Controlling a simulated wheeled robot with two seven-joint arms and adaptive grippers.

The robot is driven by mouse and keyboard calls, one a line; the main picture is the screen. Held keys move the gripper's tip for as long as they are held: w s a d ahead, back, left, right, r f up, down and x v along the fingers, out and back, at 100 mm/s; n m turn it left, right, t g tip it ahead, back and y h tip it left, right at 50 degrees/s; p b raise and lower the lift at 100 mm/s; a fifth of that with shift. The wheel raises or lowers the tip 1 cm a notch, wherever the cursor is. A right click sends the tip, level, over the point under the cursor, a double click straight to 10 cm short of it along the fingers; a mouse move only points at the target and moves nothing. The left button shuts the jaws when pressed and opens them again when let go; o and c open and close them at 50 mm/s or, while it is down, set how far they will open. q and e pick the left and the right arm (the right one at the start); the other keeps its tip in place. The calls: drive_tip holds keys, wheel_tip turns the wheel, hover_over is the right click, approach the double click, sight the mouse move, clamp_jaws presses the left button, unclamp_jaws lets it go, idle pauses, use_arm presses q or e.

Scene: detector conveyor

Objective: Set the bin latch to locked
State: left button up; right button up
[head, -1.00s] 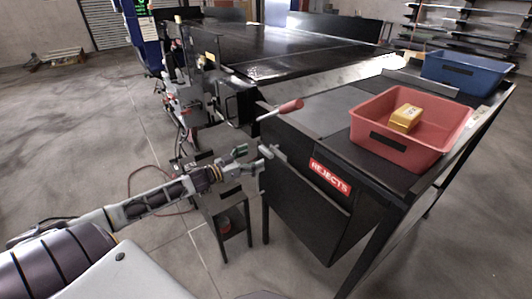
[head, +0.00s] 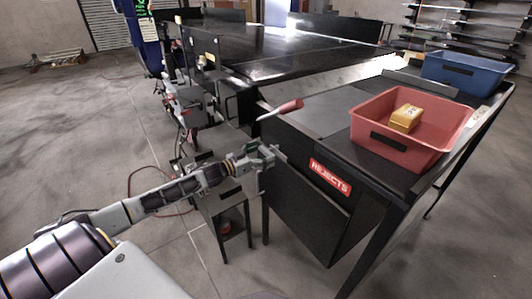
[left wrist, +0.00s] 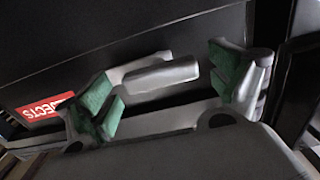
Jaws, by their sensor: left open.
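The label also shows in the left wrist view (left wrist: 46,111). The bin latch (left wrist: 160,75) is a short silver bar on the dark bin front, lying nearly level in the left wrist view. My left gripper (head: 268,157) is at the bin's left edge and mostly hides the latch in the head view. In the left wrist view my left gripper (left wrist: 166,92) is open, its green pads either side of the latch. I cannot tell whether they touch it.
A red-handled lever (head: 282,109) sticks out just above my left gripper. A red tray (head: 395,150) with a yellow box (head: 405,118) and a blue tray (head: 465,72) stand on the bench. A small dark stand (head: 225,200) is below my left forearm.

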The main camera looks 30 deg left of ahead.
use_arm(q)
drive_tip(key=shift+w+d, duration=0.25)
drive_tip(key=shift+w, duration=0.5)
drive_tip(key=c, duration=1.5)
drive_tip(key=shift+o, duration=0.2)
